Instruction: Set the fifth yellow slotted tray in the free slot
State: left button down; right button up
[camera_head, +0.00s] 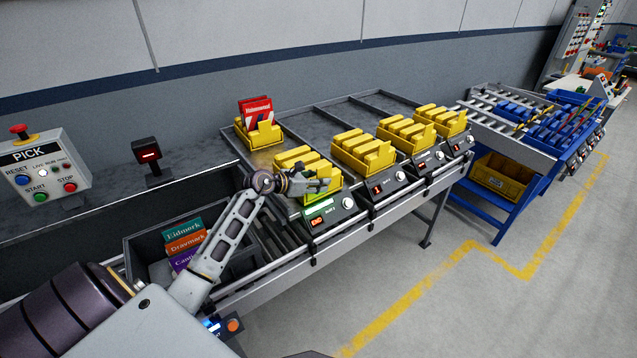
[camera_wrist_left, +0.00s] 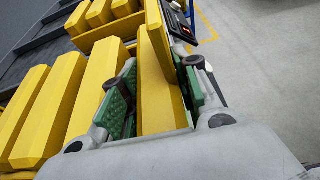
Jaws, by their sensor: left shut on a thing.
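My left gripper (camera_head: 318,184) is shut on the front wall of a yellow slotted tray (camera_head: 298,158), with the yellow wall between its green pads (camera_wrist_left: 154,95) in the wrist view. The held tray is at the front of the rack's left lane, behind a control panel (camera_head: 328,211); I cannot tell whether it rests fully on the rack. Three more yellow trays (camera_head: 362,153) (camera_head: 406,133) (camera_head: 440,119) stand in a row to its right. Another yellow tray (camera_head: 262,135) holding red boxes (camera_head: 256,111) stands behind it to the left. My right gripper is out of view.
A dark bin with colored boxes (camera_head: 184,238) is below my left forearm. The PICK panel (camera_head: 40,172) and a small red display (camera_head: 148,155) stand at the left. A blue roller stand (camera_head: 510,160) is to the right.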

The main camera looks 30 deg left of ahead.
pick_arm(q)
jog(key=shift+f, duration=0.2)
jog(key=c, duration=1.5)
grip_release()
jog(key=shift+f, duration=0.15)
jog(key=o, duration=0.4)
jog(key=shift+o, duration=0.2)
jog(key=shift+r, duration=0.2)
jog(key=shift+b+v, duration=0.3)
jog(key=shift+v, duration=1.5)
jog(key=v, duration=0.4)
jog(key=shift+s+a+f+b, duration=0.1)
jog(key=shift+b, duration=0.25)
jog(key=shift+b+v, duration=0.3)
jog(key=shift+v, duration=1.85)
